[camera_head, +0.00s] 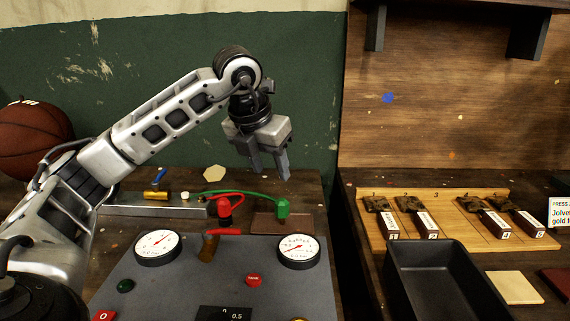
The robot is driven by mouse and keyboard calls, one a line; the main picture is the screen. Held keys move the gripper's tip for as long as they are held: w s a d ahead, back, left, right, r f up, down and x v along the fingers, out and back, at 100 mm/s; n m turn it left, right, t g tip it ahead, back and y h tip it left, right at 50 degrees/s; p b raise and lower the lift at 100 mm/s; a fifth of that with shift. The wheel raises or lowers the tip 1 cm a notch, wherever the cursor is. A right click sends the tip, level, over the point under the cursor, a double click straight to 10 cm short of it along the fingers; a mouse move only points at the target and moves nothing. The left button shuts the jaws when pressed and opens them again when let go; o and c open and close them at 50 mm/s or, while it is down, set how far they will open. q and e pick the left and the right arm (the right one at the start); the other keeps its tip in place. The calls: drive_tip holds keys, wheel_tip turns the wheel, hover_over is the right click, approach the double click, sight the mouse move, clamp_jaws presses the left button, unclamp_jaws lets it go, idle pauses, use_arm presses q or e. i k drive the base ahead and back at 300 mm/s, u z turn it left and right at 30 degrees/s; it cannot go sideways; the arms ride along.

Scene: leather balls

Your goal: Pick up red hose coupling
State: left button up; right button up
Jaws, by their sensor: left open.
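My left gripper (271,174) is open and empty. It hangs with its fingers pointing down, above and to the right of the red coupling, apart from it. A green hose coupling (283,207) with a green hose sits to the right, lower than the gripper's fingertips in the picture. My right gripper is not in view.
The grey panel (215,270) carries two round gauges (157,246) (299,250), a red-handled lever (224,232) and several buttons. A basketball (33,137) sits at the far left. On the right bench are a black tray (398,272) and a numbered wooden board (378,239).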

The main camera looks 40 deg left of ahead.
sight(223, 204)
drive_tip(key=k, duration=1)
